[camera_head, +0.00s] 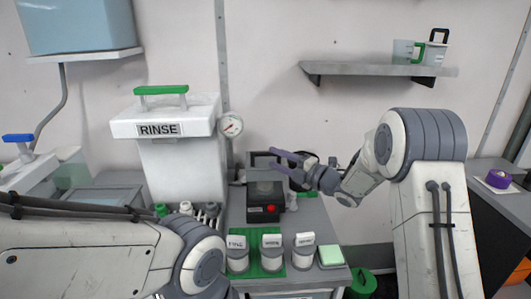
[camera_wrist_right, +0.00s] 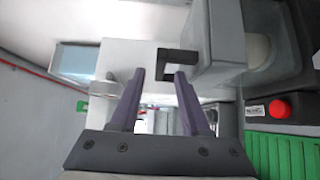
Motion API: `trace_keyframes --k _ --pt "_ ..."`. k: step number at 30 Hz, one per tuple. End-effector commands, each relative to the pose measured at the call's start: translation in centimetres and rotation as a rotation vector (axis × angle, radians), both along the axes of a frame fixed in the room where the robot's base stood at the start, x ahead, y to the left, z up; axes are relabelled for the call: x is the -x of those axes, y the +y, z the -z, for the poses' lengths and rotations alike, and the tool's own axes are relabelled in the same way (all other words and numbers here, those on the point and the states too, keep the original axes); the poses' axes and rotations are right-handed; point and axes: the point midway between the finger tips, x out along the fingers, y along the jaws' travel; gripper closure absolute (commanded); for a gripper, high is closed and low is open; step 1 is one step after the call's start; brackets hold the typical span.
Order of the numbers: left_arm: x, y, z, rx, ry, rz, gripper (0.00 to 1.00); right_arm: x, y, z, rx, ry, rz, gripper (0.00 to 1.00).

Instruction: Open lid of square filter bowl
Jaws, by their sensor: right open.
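The square filter bowl is most likely the unit on the black base with a red button (camera_head: 264,208); its grey lid (camera_wrist_right: 222,45) carries a dark bracket-shaped handle (camera_wrist_right: 178,64) in the right wrist view. In the head view the lid area is partly behind my gripper. In the right wrist view, the gripper (camera_wrist_right: 159,76) holds nothing; the handle appears beyond the right finger's tip. Contact cannot be told. My left arm enters at lower left; its gripper is out of view.
A white RINSE tank (camera_head: 180,150) with a green-handled lid stands to the left, with a gauge (camera_head: 230,125) beside it. A wall shelf (camera_head: 380,69) holds jugs. The wall area behind the right arm is clear.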

Motion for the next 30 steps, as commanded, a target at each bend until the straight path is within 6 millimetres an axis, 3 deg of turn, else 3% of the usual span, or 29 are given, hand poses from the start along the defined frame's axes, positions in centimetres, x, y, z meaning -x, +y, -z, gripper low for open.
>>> trace_keyframes --k 7,19,20,23,24,30 --pt "0.0 0.0 -1.1 0.000 0.000 0.000 0.50 -2.6 2.7 -0.1 0.000 0.001 -0.001 0.54" --pt "0.0 0.0 -1.2 0.000 0.000 0.000 0.50 -3.3 3.3 0.0 -0.001 0.001 0.001 0.54" --pt "0.0 0.0 -1.2 0.000 0.000 0.000 0.50 -3.3 3.3 0.0 -0.001 0.001 0.001 0.58" --pt "0.0 0.0 -1.2 0.000 0.000 0.000 0.50 -3.3 3.3 0.0 -0.001 0.001 0.002 0.96" --pt "0.0 0.0 -1.2 0.000 0.000 0.000 0.50 -3.3 3.3 0.0 -0.001 0.001 0.002 1.00" --pt "0.0 0.0 -1.2 0.000 0.000 0.000 0.50 -3.3 3.3 0.0 -0.001 0.002 0.002 1.00"
